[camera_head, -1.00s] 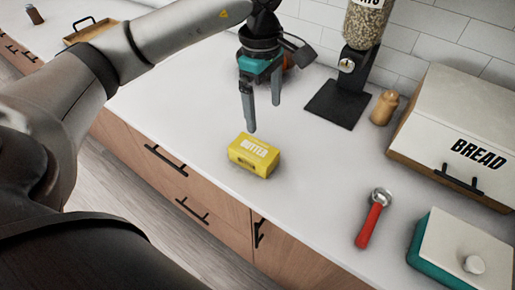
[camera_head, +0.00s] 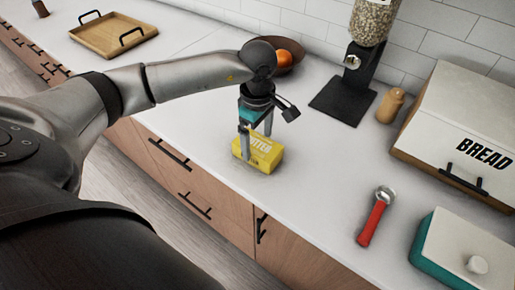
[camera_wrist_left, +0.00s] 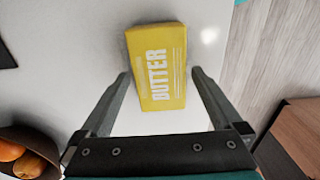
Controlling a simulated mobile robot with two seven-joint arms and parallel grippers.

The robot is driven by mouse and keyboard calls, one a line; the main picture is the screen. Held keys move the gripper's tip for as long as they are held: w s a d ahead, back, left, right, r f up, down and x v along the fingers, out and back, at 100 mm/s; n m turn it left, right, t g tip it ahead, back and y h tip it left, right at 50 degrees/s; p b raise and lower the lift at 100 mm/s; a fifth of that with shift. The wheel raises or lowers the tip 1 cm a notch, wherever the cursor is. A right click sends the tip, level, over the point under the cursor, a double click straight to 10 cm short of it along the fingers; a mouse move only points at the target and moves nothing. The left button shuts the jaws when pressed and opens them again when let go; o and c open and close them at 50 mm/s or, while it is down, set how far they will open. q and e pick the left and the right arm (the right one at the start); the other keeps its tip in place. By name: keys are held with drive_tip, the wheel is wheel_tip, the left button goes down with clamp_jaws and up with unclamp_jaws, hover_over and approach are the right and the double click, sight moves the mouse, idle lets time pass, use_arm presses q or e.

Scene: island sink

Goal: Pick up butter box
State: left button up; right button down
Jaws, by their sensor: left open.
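The yellow butter box (camera_head: 264,156) lies on the white counter near its front edge. My left gripper (camera_head: 256,145) is open and points down over the box, with one finger in front of the box's near side in the head view. In the left wrist view the butter box (camera_wrist_left: 157,66) sits ahead of and between the two spread fingers of my left gripper (camera_wrist_left: 160,80), with its label facing the camera. The fingers do not visibly grip it. The left part of the box is partly covered by a finger in the head view. My right gripper is not in view.
A bowl with orange fruit (camera_head: 284,56) stands behind my left gripper. A wooden tray (camera_head: 113,37) is at the back left.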

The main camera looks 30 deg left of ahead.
use_arm(q)
wheel_tip(320, 180, down, 2)
drive_tip(key=shift+f, duration=0.15)
drive_tip(key=c, duration=1.5)
drive_tip(key=shift+o, duration=0.2)
